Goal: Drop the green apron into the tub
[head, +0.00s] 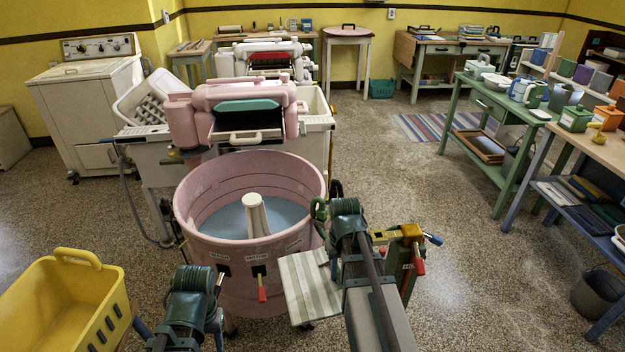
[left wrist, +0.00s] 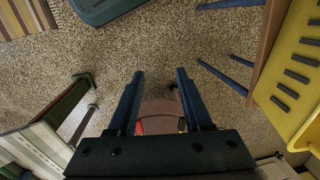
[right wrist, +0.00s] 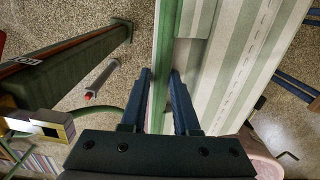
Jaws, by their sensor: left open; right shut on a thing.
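The pink round tub (head: 190,215) stands in the middle of the head view, open at the top, with bluish water and a pale agitator post (head: 254,214) inside. The green apron (head: 308,290) is a pale green-and-white striped cloth. It hangs outside the tub, by the front right of its wall. My right gripper (right wrist: 160,73) is shut on the apron, which also shows large in the right wrist view (right wrist: 255,65). In the head view, my right arm partly hides the grip. My left gripper (left wrist: 160,75) is open and empty, low in front of the tub.
A pink wringer (head: 245,108) stands behind the tub. A yellow basket (head: 65,305) is at the lower left. A green stand with a yellow top (head: 405,238) is close right of my right arm. A green bench (head: 490,160) stands farther right, with open floor between.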

